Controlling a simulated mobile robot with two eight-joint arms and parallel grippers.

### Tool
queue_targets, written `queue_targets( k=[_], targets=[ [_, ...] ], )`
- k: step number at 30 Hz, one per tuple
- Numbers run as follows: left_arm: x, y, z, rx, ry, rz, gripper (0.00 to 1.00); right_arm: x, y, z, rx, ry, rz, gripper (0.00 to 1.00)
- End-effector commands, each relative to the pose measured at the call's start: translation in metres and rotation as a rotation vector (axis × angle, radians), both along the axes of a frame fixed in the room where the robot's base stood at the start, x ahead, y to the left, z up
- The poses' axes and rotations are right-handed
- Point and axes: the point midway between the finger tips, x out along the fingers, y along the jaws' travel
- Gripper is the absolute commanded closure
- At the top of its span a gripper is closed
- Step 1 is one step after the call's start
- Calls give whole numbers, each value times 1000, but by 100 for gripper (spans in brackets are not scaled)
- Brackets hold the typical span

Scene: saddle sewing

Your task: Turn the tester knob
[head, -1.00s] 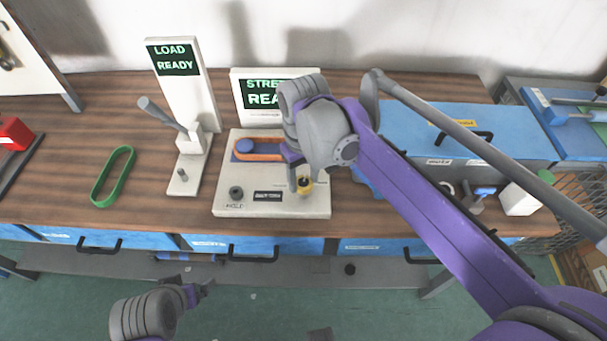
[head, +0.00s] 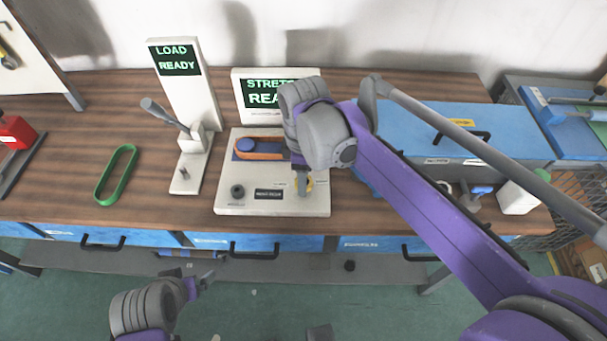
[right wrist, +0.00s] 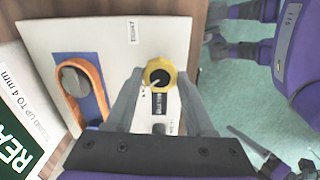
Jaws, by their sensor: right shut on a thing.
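The tester (head: 230,205) is a white box on the wooden bench, with a screen (head: 262,92) reading "STRETCH READY" partly hidden behind my right arm. Its yellow-rimmed knob (right wrist: 160,72) has a black centre with a pale pointer mark. My right gripper (head: 304,190) is over the knob from above; in the right wrist view (right wrist: 158,82) its two fingers lie on either side of the knob and are shut on it. My left gripper (head: 203,280) hangs low in front of the bench, away from the tester; its finger gap is not clear.
A green band (head: 117,175) lies on the bench at left. A load tester with a lever (head: 182,80) stands beside the tester. A blue toolbox (head: 430,130) is behind my right arm.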

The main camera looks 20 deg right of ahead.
Motion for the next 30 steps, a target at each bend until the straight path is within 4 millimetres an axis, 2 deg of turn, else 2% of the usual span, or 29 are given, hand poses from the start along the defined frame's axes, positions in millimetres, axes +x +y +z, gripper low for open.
queue_targets(
  k=[12, 30],
  targets=[
    [1, 0, 3, 0, -1, 0, 0, 0, 0, 0, 0, 0, 226, 100],
    [1, 0, 3, 0, -2, 0, 0, 0, 0, 0, 0, -1, 271, 100]
  ],
)
